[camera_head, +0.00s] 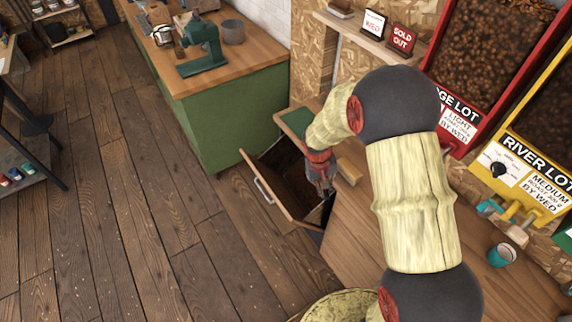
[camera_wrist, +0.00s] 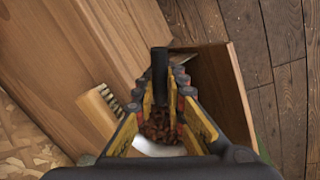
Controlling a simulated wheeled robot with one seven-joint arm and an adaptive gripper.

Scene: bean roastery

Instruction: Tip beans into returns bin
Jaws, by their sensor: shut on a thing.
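My gripper (camera_head: 320,175) is low at the counter's edge, beside and partly over an open tilt-out bin (camera_head: 270,196) with a metal handle on its wooden front. In the wrist view my gripper (camera_wrist: 164,85) is shut on a bean scoop, whose dark handle (camera_wrist: 160,70) stands between the fingers. Brown beans (camera_wrist: 160,125) show behind the fingertips, above a pale curved rim (camera_wrist: 155,148). Most of the scoop is hidden by the fingers. The bin's wooden panel (camera_wrist: 226,85) is to the right of the fingers. No returns label is readable.
A wooden brush (camera_head: 349,171) lies on the counter close to my gripper, and shows left of it in the wrist view (camera_wrist: 98,112). A green mat (camera_head: 296,121) is behind. A teal cup (camera_head: 502,255) and bean dispensers stand right.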

